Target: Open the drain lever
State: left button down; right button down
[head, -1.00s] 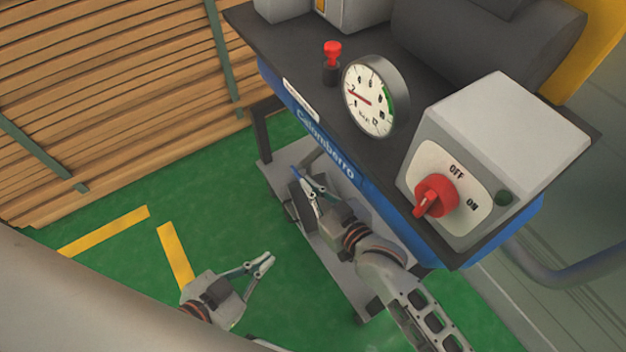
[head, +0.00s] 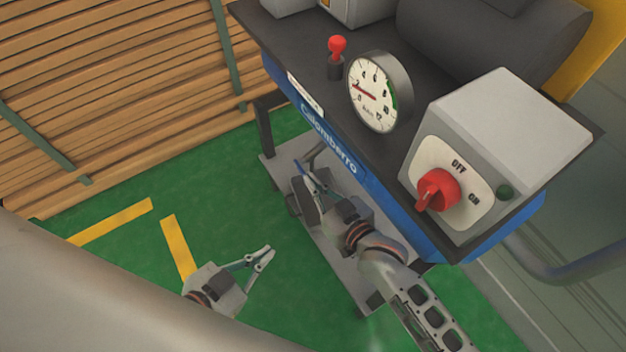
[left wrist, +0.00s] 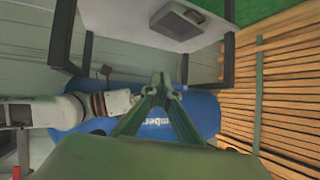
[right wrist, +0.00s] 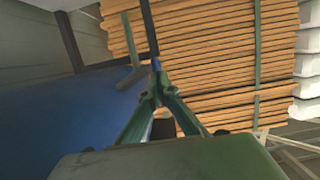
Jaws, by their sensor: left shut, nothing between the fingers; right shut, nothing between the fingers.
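The compressor has a blue tank (head: 330,140) under a dark top plate. A small blue piece (right wrist: 156,65) shows just beyond my right fingertips in the right wrist view, near a grey pipe stub (right wrist: 131,80). It may be the drain lever, but it is too small to be sure, and I cannot tell whether the fingers touch it. My right gripper (head: 304,172) is shut and empty, low beside the tank's front underside. My left gripper (head: 266,252) is shut and empty, over the green floor, apart from the compressor. The left wrist view shows its closed fingertips (left wrist: 168,86) before the tank.
On the compressor top are a red-capped valve (head: 337,47), a gauge (head: 375,92) and a switch box with a red knob (head: 436,190). A grey base plate (head: 345,275) lies beneath. Stacked planks (head: 110,90) stand at the left. Green floor with yellow marks is free.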

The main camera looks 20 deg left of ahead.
jog(key=shift+w+a+f, duration=0.1)
jog(key=shift+f, duration=1.35)
jog(key=shift+w+a+f, duration=0.1)
jog(key=shift+f, duration=1.3)
jog(key=v, duration=1.2)
